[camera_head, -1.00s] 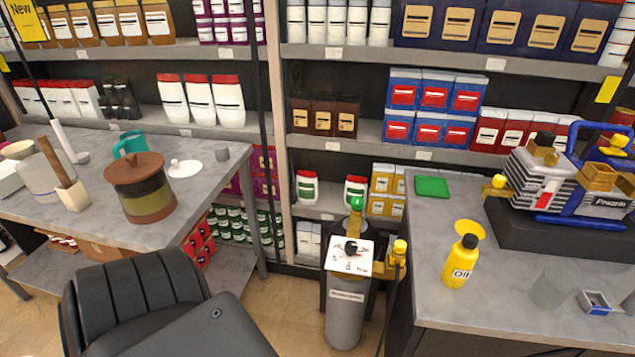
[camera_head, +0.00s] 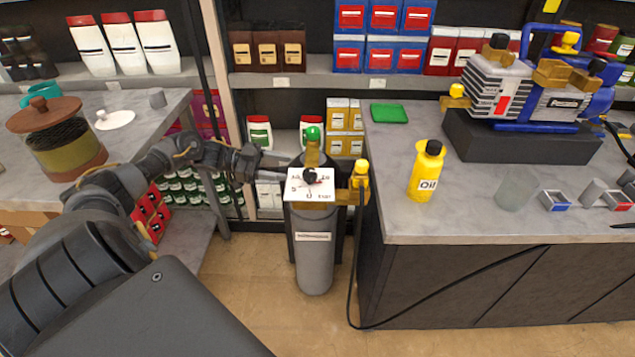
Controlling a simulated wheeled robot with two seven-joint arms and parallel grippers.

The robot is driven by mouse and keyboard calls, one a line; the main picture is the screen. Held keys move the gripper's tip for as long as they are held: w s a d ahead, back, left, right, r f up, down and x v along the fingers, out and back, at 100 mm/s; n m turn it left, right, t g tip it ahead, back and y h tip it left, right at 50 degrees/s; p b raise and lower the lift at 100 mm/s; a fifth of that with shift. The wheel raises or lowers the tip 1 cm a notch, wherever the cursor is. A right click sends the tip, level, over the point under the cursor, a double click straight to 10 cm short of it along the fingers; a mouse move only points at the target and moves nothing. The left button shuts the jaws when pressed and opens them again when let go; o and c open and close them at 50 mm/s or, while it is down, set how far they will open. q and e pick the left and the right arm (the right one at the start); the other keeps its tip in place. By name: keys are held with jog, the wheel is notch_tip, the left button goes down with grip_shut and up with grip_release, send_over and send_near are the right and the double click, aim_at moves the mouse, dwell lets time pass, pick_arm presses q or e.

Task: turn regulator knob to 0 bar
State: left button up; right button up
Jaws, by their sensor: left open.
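The regulator knob (camera_head: 311,175) is small and black, in the middle of a white dial plate (camera_head: 297,190) with markings. The pointer's exact reading is too small to tell. The plate sits on top of a grey gas cylinder (camera_head: 314,260) standing on the floor. A green knob (camera_head: 313,133) and a yellow-capped brass fitting (camera_head: 360,175) are beside it. My left gripper (camera_head: 272,162) reaches in from the left, just left of and slightly behind the dial, apart from the knob. It is open and empty. My right gripper is not in view.
A grey counter (camera_head: 460,225) at the right holds a yellow oil bottle (camera_head: 426,172), a glass (camera_head: 516,188) and the vacuum pump (camera_head: 515,95). A black hose (camera_head: 352,285) hangs beside the cylinder. A table (camera_head: 168,118) with a lidded jar (camera_head: 58,140) is at the left.

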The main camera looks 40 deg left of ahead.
aim_at(312, 172)
pick_arm(q)
jog(key=s+d+r+g+h, duration=0.2)
jog(key=s+d+r+h, duration=0.1)
jog(key=p+x, duration=0.1)
jog(key=x, duration=0.3)
jog(key=p+x, duration=0.1)
jog(key=x, duration=0.4)
jog(key=shift+w+a+p, duration=0.1)
jog(key=shift+w+p, duration=0.15)
jog(key=shift+p, duration=0.15)
jog(key=shift+w+d, duration=0.3)
jog(key=shift+d, duration=0.3)
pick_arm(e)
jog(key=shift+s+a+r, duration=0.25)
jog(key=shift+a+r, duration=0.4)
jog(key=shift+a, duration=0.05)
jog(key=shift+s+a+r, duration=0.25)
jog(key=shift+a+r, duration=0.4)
pick_arm(q)
jog(key=shift+f, duration=0.1)
jog(key=shift+c, duration=0.4)
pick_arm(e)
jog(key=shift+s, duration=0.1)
